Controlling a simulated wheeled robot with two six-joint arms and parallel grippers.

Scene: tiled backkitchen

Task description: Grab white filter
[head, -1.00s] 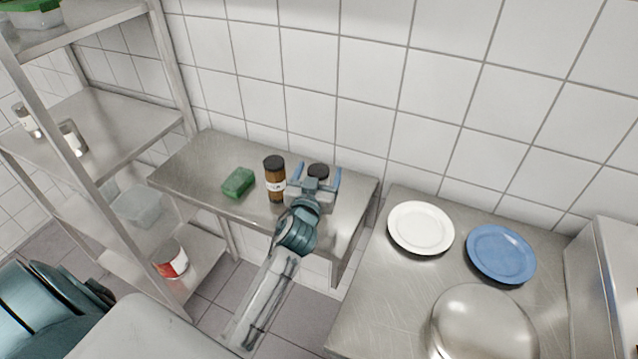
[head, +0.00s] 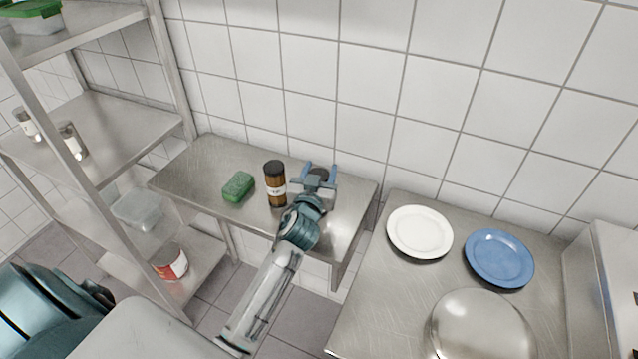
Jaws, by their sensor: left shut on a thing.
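My left gripper (head: 320,167) reaches over the small steel table against the wall. I see no other thing that is clearly a white filter. My right gripper is not in view.
A brown jar with a black lid (head: 275,184) stands close left of my gripper. A green sponge (head: 238,187) lies further left. A white plate (head: 420,232), blue plate (head: 499,258) and steel dome (head: 482,325) are on the right counter (head: 385,300). Shelves (head: 110,125) stand left.

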